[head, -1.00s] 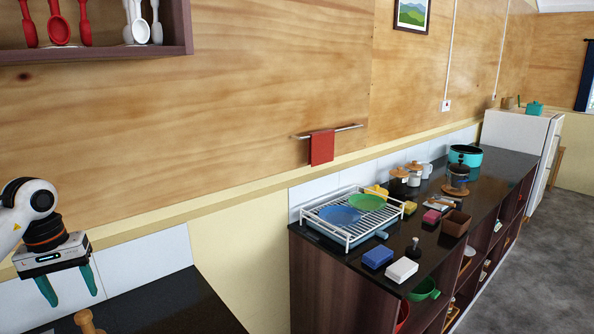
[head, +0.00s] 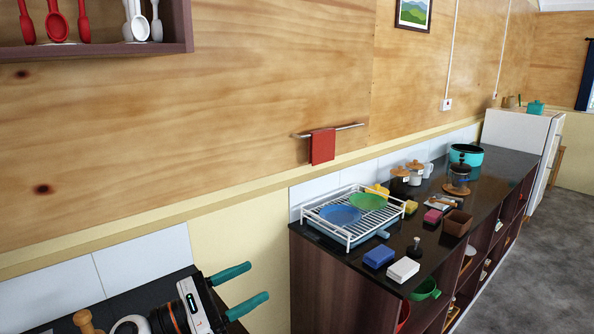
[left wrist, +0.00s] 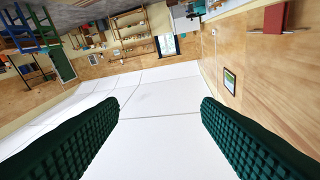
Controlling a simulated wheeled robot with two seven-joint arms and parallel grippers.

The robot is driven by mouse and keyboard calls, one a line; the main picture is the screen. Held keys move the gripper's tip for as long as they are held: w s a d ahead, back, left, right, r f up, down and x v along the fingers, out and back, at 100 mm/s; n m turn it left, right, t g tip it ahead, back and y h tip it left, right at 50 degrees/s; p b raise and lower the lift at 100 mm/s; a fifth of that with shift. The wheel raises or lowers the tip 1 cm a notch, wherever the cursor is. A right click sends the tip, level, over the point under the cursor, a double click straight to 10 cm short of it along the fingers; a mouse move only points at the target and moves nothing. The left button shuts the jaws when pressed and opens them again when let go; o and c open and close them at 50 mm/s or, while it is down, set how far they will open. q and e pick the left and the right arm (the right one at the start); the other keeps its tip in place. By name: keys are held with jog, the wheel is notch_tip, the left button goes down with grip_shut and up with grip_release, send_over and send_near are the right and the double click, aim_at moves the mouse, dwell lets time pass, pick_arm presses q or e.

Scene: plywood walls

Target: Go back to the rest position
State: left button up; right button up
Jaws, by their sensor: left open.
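My left gripper (head: 248,287) shows at the lower left of the head view, with its two green fingers apart and pointing right. Nothing is between the fingers. It is over the right end of the near dark counter (head: 165,291), left of the counter with the dish rack. In the left wrist view the green fingers (left wrist: 160,120) are spread wide, with only the distant room and the white ceiling between them. My right gripper is not in view.
A dish rack (head: 319,222) with plates stands on the far counter (head: 428,262). A wooden knob-topped item (head: 83,320) is close to my left arm. A shelf (head: 95,50) with utensils hangs at upper left. A red towel (head: 322,146) hangs on the wall rail. Grey floor is clear at right.

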pick_arm(q)
jog(key=s+a+f+m+t+y, duration=0.1)
jog(key=s+a+f+m+y, duration=0.35)
jog(key=m, duration=0.65)
jog(key=s+a+f+m+t+y, duration=0.15)
jog(key=a+f+m+y, duration=0.25)
jog(key=f+m+y, duration=0.5)
jog(key=s+a+f+m+t+y, duration=0.25)
jog(key=a+m+y, duration=0.2)
jog(key=m, duration=0.85)
jog(key=s+d+f+n+g, duration=0.1)
jog(key=s+f+n+g, duration=0.45)
jog(key=s, duration=0.45)
jog(key=s+d+f+n+g, duration=0.1)
jog(key=s+f+n+g, duration=0.4)
jog(key=s, duration=0.5)
notch_tip(320, 180, down, 34)
jog(key=s+m+g+b, duration=0.1)
jog(key=s+g+b, duration=0.1)
jog(key=b, duration=0.4)
jog(key=s+a+f+g+b, duration=0.1)
jog(key=s+a+f+b, duration=0.2)
jog(key=s+f, duration=1.2)
notch_tip(320, 180, down, 4)
jog(key=shift+s+h+b, duration=0.15)
jog(key=shift+h+b, duration=0.15)
jog(key=shift+b, duration=0.2)
jog(key=shift+a, duration=0.1)
